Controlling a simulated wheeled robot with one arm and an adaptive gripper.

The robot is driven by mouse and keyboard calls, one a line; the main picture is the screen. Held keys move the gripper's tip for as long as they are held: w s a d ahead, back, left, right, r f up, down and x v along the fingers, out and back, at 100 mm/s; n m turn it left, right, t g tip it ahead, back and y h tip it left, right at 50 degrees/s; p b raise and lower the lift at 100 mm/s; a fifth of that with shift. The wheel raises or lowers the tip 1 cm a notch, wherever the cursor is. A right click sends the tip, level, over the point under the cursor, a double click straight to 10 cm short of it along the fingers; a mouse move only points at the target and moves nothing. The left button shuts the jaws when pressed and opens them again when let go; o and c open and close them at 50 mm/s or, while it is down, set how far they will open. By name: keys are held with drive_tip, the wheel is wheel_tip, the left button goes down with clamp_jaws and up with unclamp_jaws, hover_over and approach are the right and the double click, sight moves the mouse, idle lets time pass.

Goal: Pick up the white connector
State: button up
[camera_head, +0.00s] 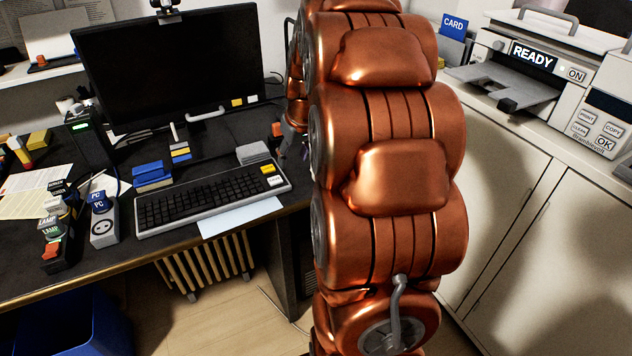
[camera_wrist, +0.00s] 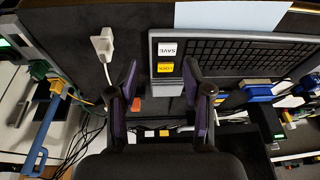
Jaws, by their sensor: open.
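The white connector (camera_wrist: 103,43) lies on the dark desktop in the wrist view, left of the keyboard. A thin pale cable runs from its lower end down towards my left finger. My gripper (camera_wrist: 160,66) is open and empty, with purple-padded fingers pointing up the picture. The connector is up and to the left of the left fingertip, outside the gap between the fingers, and apart from them.
The keyboard (camera_head: 213,197) lies on the desk and shows near my right finger in the wrist view (camera_wrist: 240,52). A black monitor (camera_head: 170,60) stands behind it. A plug strip (camera_head: 104,222) is at left. A printer (camera_head: 530,85) stands on the right cabinet. Bare desktop surrounds the connector.

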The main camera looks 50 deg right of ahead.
drive_tip(key=w+d+f+h+b, duration=0.15)
drive_tip(key=d+f, duration=0.25)
drive_tip(key=d, duration=0.6)
drive_tip(key=shift+m+t+y, duration=0.25)
drive_tip(key=shift+m+t, duration=0.15)
drive_tip(key=shift+s+x, duration=0.2)
drive_tip(key=shift+x, duration=3.15)
drive_tip(key=shift+c, duration=0.2)
clamp_jaws()
